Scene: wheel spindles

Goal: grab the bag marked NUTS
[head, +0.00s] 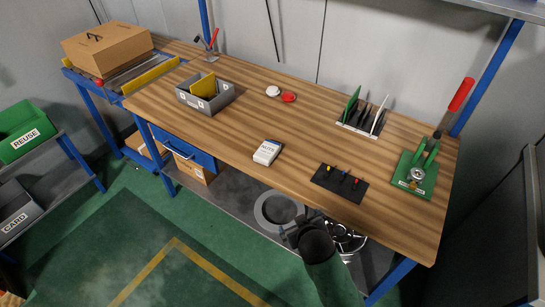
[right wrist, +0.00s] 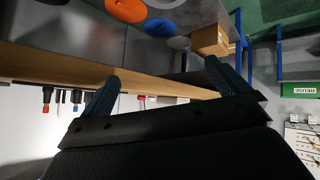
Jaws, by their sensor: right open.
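The bag marked NUTS (head: 267,152) is a small white packet with a dark blue side. It lies near the front edge of the wooden bench top (head: 225,125), left of the black tool block. My right arm comes in from the bottom of the head view, below the bench's front edge. My right gripper (right wrist: 162,70) is open and empty in the right wrist view, with its two fingers wide apart. The bag is not visible in that view. My left gripper is not in view.
The bench's front edge (right wrist: 150,87) crosses the wrist view. The surface around the bag is clear.

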